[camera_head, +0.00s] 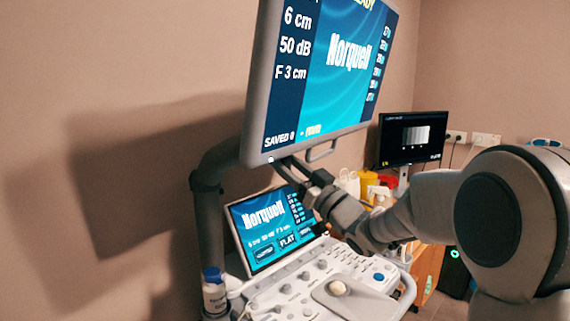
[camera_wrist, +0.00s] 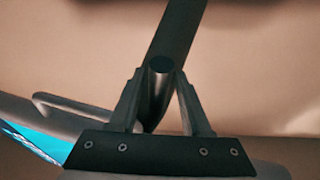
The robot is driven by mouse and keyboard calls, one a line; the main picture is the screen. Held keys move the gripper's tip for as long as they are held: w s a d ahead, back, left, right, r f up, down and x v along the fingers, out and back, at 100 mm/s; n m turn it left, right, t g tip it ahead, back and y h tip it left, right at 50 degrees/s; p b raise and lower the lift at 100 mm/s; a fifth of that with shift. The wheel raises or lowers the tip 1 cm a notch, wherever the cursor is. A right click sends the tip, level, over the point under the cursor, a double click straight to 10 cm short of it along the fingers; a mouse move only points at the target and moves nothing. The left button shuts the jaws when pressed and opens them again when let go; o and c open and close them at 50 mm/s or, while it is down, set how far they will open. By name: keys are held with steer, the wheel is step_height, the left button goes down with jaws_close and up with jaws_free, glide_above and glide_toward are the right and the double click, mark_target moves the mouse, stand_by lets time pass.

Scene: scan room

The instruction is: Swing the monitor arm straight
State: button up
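The large monitor (camera_head: 335,80) hangs tilted at the top of the head view, its lit screen reading "Norquell". A grey monitor arm (camera_head: 208,215) rises at its left and bends behind it. A looped handle (camera_head: 322,153) hangs below the monitor's lower edge and also shows at left in the wrist view (camera_wrist: 72,104). My gripper (camera_head: 288,168) reaches in from the right, just under that edge. In the wrist view my gripper (camera_wrist: 160,75) has a finger on each side of a dark, round-ended bar (camera_wrist: 160,68). Whether both fingers touch it is unclear.
Below stands the console with a small tilted touchscreen (camera_head: 270,228) and a control panel (camera_head: 325,285). A bottle with a blue cap (camera_head: 214,285) stands at the lower left. A second monitor (camera_head: 412,137) and a yellow container (camera_head: 368,184) are farther back. The wall is close at left.

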steer(key=shift+o, duration=0.5)
steer(key=b+v, duration=0.1)
steer(key=v, duration=1.6)
steer(key=shift+s, duration=0.2)
steer(key=shift+d+r, duration=0.1)
steer(key=w+d+r+m+t+h+p, duration=0.25)
steer(key=d+m+h, duration=0.25)
steer(key=h, duration=0.6)
steer(key=s+d+m+g+h+p, duration=0.3)
steer(key=s+d+h, duration=0.1)
steer(key=s+h, duration=0.15)
steer(key=s+a+f+g+p, duration=0.1)
steer(key=s+g, duration=0.2)
steer(key=s, duration=0.4)
steer(key=s+f+m+g+p, duration=0.1)
steer(key=s+f+g, duration=0.1)
steer(key=s, duration=0.4)
steer(key=s+a+f+g+p, duration=0.1)
steer(key=s+f+g, duration=0.1)
steer(key=s+g, duration=0.2)
steer(key=s, duration=0.3)
steer(key=shift+s+a+f+p, duration=0.25)
steer(key=shift+s+a+p, duration=0.15)
